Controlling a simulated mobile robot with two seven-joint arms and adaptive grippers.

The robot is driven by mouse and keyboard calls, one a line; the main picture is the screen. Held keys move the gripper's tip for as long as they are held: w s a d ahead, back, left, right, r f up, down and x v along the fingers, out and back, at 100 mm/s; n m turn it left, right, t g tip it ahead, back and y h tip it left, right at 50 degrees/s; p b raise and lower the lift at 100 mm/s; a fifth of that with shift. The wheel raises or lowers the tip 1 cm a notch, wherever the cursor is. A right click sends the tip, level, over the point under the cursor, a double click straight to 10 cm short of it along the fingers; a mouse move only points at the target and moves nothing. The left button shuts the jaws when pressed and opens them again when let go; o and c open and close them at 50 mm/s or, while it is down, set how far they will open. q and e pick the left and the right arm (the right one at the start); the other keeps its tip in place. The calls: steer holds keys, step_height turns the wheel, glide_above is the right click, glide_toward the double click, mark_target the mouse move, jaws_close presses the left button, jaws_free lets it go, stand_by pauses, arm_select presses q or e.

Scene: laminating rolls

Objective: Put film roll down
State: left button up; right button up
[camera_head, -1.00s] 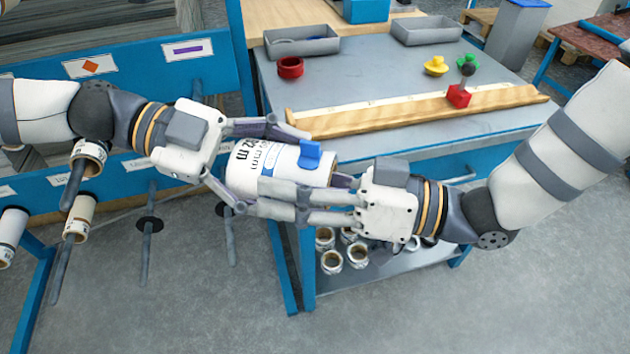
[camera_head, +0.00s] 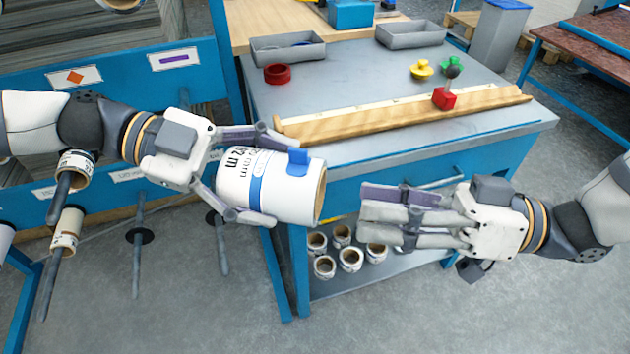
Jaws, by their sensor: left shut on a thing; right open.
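A white film roll (camera_head: 275,190) with black print, a blue band and a blue tab is held in the air in front of the workbench. My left gripper (camera_head: 275,180) is shut on the roll from the left, with one finger above and one below it. The roll lies sideways, its open cardboard end facing right. My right gripper (camera_head: 365,215) is to the right of the roll, apart from it, empty and open; its fingers point left toward the roll's end.
The grey bench top (camera_head: 350,85) carries a wooden rail (camera_head: 400,120), a red ring (camera_head: 277,74), a red block (camera_head: 444,98), yellow and green pieces and grey bins. A lower shelf (camera_head: 385,280) holds several small rolls. A blue rack (camera_head: 120,195) with pegs stands left.

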arm_select(q)
steer(key=w+d+f+m+g, duration=0.1)
steer(key=f+m+g, duration=0.1)
steer(key=w+d+f+m+g+y, duration=0.1)
steer(key=w+d+m+g, duration=0.1)
steer(key=shift+d+f, duration=0.3)
steer(key=shift+f, duration=0.1)
arm_select(e)
steer(key=shift+o, duration=1.4)
steer(key=shift+w+f, duration=0.1)
steer(key=o, duration=0.9)
steer(key=w+d+f+m+t+h, duration=0.2)
steer(key=d+f+t, duration=0.1)
steer(key=shift+w+h, duration=0.2)
steer(key=shift+h, duration=0.2)
steer(key=x, duration=1.2)
steer(key=shift+w+d+r, duration=0.1)
steer(key=shift+r, duration=0.05)
arm_select(q)
steer(key=shift+w+d+f+g+y, duration=0.1)
steer(key=shift+w+f+g+y, duration=0.1)
steer(key=shift+g+y, duration=0.15)
